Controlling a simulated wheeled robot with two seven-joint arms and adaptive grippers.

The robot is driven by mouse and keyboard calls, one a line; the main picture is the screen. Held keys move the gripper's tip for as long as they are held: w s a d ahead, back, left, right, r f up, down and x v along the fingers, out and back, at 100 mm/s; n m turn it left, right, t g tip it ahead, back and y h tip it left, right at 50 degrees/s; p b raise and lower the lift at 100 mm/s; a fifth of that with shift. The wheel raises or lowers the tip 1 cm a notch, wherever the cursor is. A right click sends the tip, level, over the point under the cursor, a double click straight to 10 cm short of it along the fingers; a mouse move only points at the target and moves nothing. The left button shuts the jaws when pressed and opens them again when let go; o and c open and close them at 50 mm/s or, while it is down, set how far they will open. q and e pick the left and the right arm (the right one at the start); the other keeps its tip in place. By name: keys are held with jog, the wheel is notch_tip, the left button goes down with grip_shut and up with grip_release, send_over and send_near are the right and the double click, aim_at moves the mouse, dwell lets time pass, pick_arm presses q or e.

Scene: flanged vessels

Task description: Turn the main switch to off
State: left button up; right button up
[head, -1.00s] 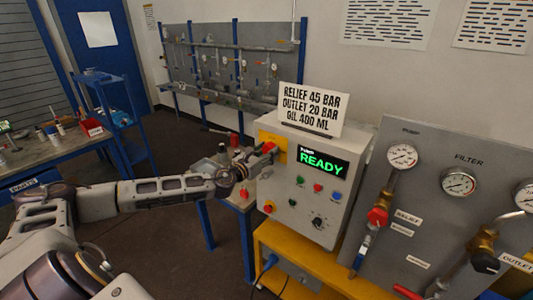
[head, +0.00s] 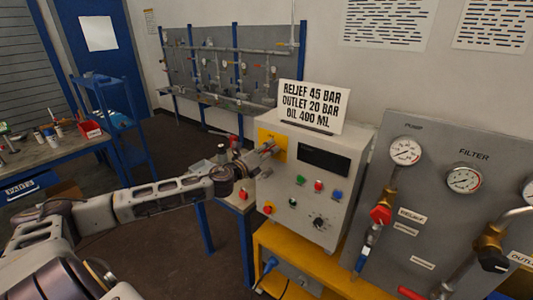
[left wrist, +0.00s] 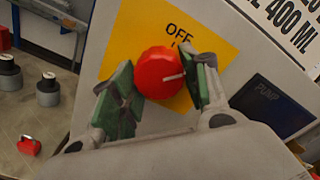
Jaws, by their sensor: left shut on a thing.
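The main switch is a red knob (left wrist: 158,72) on a yellow plate (left wrist: 135,32) with an "OFF" label at its top. A white pointer line on the knob points to the right in the left wrist view, slightly off level. My left gripper (left wrist: 163,80) is shut on the knob, with a green pad on each side of it. In the head view, my left gripper (head: 262,152) reaches the yellow plate (head: 272,142) at the upper left of the control box (head: 345,165). The gripper hides most of the knob there. My right gripper is not in view.
The box's display (head: 324,159) is dark. Several buttons and a black dial (head: 319,222) sit below it. A sign (head: 312,107) stands on the box. A gauge panel (head: 440,215) stands to the right. A workbench (head: 50,155) is at the left.

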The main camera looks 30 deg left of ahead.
pick_arm(q)
jog(key=n, duration=0.4)
jog(key=shift+r+n+p, duration=0.1)
jog(key=shift+n+p, duration=0.2)
jog(key=shift+p, duration=0.05)
jog(key=n+p, duration=0.1)
jog(key=n, duration=0.2)
jog(key=shift+n, duration=0.6)
jog(key=o, duration=1)
jog(key=shift+s, duration=0.3)
jog(key=s, duration=1.1)
jog(key=shift+s+a, duration=0.2)
jog(key=shift+a, duration=0.25)
